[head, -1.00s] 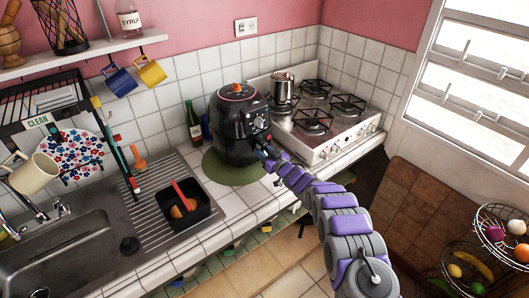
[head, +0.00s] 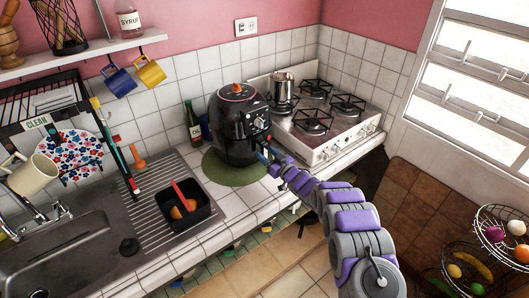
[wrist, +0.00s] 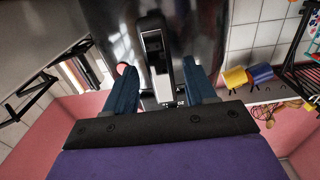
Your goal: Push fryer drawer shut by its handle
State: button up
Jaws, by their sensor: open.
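The black air fryer (head: 233,125) stands on a round green mat (head: 215,172) on the tiled counter. Its drawer looks flush or nearly so with the body in the head view; I cannot tell if a small gap is left. In the wrist view the dark fryer body (wrist: 210,30) fills the upper middle, and its handle (wrist: 155,55), black with a pale grey face, points toward me. My gripper (wrist: 163,85) is open, with one blue finger on each side of the handle. My gripper is at the fryer's front in the head view (head: 268,155). Contact with the handle is unclear.
A gas stove (head: 325,125) with a metal pot (head: 283,87) stands close to the right of the fryer. A green bottle (head: 192,122) is behind it at left. The counter in front is clear.

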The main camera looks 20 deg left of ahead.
jog(key=p+v, duration=0.1)
jog(key=v, duration=1.3)
jog(key=shift+a+f, duration=0.1)
jog(key=shift+a, duration=0.1)
